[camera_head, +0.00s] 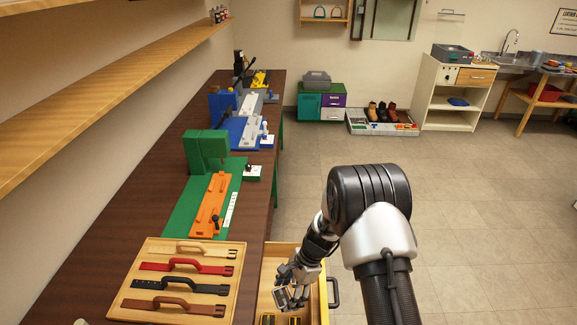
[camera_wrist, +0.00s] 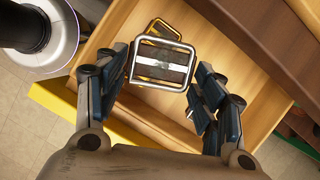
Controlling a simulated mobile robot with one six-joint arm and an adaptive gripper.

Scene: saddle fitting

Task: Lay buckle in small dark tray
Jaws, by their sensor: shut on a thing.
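My gripper (camera_wrist: 158,85) is shut on a silver rectangular buckle (camera_wrist: 158,86), held between its fingers above an open wooden drawer (camera_wrist: 240,110). A brass-coloured buckle (camera_wrist: 165,26) shows just behind it, lower in the drawer. In the head view my gripper (camera_head: 291,294) is over the same drawer (camera_head: 265,285), and the held buckle is too small there to make out clearly. A dark grey tray-like box (camera_head: 452,53) stands on the white cabinet at the back right. I cannot tell whether it is the small dark tray.
The long dark workbench (camera_head: 150,165) on the left carries a wooden board (camera_head: 130,306) with several strap handles, and green, blue and other machines. A green and purple cabinet (camera_head: 321,103) and a low tray of shoes (camera_head: 357,128) stand at the back. The tiled floor (camera_head: 480,200) at right is clear.

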